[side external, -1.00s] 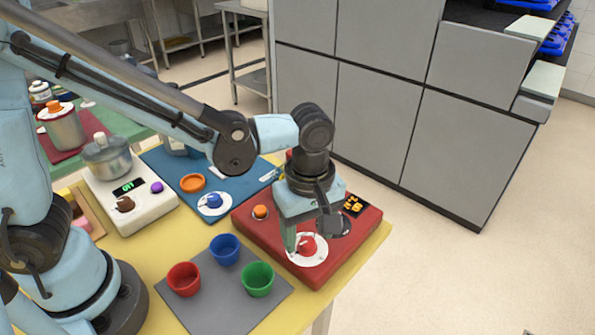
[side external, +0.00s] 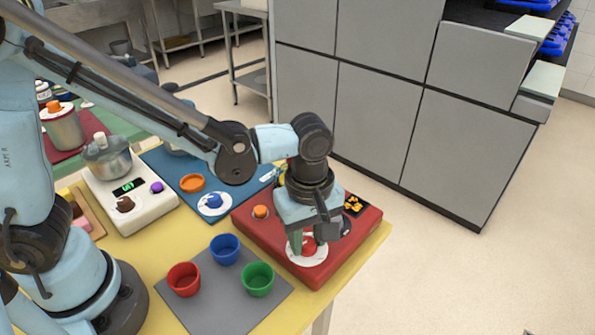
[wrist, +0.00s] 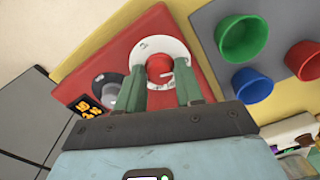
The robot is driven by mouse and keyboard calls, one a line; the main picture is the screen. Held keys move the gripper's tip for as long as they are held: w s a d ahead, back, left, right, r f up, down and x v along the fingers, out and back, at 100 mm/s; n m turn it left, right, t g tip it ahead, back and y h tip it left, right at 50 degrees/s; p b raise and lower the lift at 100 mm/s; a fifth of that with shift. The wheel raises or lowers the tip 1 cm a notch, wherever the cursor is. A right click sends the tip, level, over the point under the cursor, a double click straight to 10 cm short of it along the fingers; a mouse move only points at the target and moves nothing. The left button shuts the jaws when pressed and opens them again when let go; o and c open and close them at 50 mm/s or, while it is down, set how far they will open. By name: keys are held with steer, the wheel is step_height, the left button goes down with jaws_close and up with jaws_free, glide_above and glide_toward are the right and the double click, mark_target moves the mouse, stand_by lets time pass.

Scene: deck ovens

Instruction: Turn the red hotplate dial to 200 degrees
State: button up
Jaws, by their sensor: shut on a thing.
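The red hotplate (side external: 252,229) sits at the right end of the yellow table. Its red dial (side external: 309,246) stands on a white round scale near the front edge; the dial also shows in the wrist view (wrist: 160,68). My gripper (wrist: 160,84) points down at the dial with its green fingers on either side of it, shut on it. In the side view my gripper (side external: 307,240) partly hides the dial. The scale's numbers are too small to read, and a white pointer mark shows on the dial. The hotplate's display (side external: 354,205) shows orange digits that I cannot read clearly.
An orange knob (side external: 260,212) is on the hotplate's left. A grey mat (side external: 208,306) holds red, blue and green cups. A blue board (side external: 160,160) with a blue dial (side external: 214,201) and a white scale unit (side external: 152,213) stand further left.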

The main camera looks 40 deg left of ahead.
steer(key=m, duration=2.1)
stand_by(0.3)
steer(key=shift+m, duration=0.3)
stand_by(0.3)
steer(key=o, duration=1)
